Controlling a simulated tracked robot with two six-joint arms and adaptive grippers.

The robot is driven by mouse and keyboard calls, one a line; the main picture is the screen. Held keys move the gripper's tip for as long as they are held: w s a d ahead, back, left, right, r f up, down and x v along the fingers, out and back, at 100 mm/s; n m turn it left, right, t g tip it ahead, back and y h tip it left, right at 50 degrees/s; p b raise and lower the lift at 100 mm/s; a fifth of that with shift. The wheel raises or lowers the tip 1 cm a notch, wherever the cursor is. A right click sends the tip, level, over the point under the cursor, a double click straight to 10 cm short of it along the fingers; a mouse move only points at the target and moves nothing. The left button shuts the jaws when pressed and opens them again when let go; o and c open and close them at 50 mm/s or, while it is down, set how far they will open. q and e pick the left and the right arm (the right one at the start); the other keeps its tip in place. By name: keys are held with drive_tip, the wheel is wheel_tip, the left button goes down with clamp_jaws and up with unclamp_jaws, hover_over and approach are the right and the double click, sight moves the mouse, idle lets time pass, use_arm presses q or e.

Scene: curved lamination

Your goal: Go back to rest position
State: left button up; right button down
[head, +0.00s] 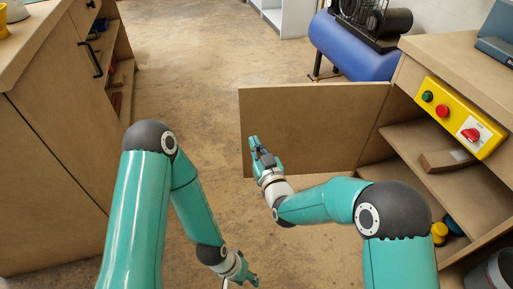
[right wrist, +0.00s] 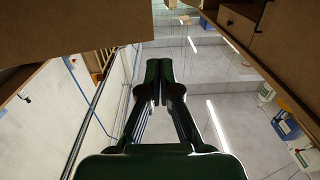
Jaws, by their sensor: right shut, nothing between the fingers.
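My right gripper (head: 257,147) is in front of the left part of a brown wooden panel (head: 325,120) in the head view. It points away from me and holds nothing. In the right wrist view its two fingers (right wrist: 159,80) are together, with the ceiling behind them. My left gripper (head: 247,281) is low in the head view, near the bottom edge, over the floor. It is small and partly cut off, so its jaws cannot be made out.
The panel stands out from the right workbench (head: 455,60), beside open shelves (head: 425,135). A yellow control box (head: 450,117) is on the bench front. A blue compressor tank (head: 350,50) stands behind. Wooden cabinets (head: 50,150) line the left. The floor (head: 210,70) between is clear.

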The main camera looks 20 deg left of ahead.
drive_tip(key=w+d+f+m+g+h, duration=0.1)
drive_tip(key=d+f+m+h, duration=0.25)
drive_tip(key=d+f, duration=0.65)
drive_tip(key=d+f+m+h, duration=0.2)
drive_tip(key=d+f+h, duration=0.15)
drive_tip(key=d, duration=1.25)
drive_tip(key=s+d+f+m+g+h, duration=0.1)
drive_tip(key=s+d+f+g, duration=0.25)
drive_tip(key=s+f, duration=0.2)
drive_tip(key=s+d+f+m+g+h, duration=0.1)
drive_tip(key=s+d+f+m+g, duration=0.1)
drive_tip(key=s+d+f, duration=0.35)
drive_tip(key=s+a+f+m+g+y, duration=0.1)
drive_tip(key=s+g, duration=0.2)
drive_tip(key=s, duration=0.6)
drive_tip(key=s+a+g, duration=0.2)
drive_tip(key=s+g, duration=0.1)
drive_tip(key=s, duration=0.6)
wheel_tip(320, 180, up, 35)
drive_tip(key=p, duration=3.6)
drive_tip(key=shift+s+g, duration=0.15)
drive_tip(key=shift+g, duration=0.2)
